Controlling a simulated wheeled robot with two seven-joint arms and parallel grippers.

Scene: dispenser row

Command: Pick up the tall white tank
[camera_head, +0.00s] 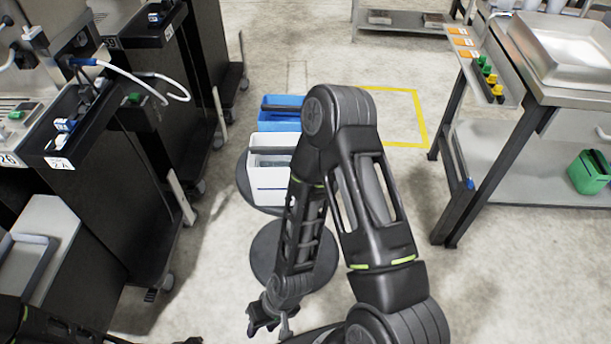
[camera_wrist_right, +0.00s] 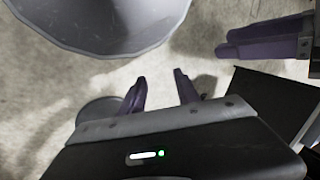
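The tall white tank (camera_head: 268,183) stands upright on a dark round disc in the middle of the head view. It has a grey handle across its top, and my right arm hides part of its right side. My right gripper (camera_head: 268,325) hangs low near the bottom of the head view, nearer than the tank and apart from it. In the right wrist view my right gripper (camera_wrist_right: 160,92) has its two fingers spread with only floor between them. Purple fingers that look like my left gripper (camera_wrist_right: 265,40) show at the right; their gap is unclear.
A blue container (camera_head: 280,112) stands just behind the tank. A second dark round disc (camera_head: 262,250) lies in front, partly under my arm. Black dispenser cabinets (camera_head: 100,200) line the left. A metal worktable (camera_head: 540,185) with a green can (camera_head: 590,172) stands right. Floor between is open.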

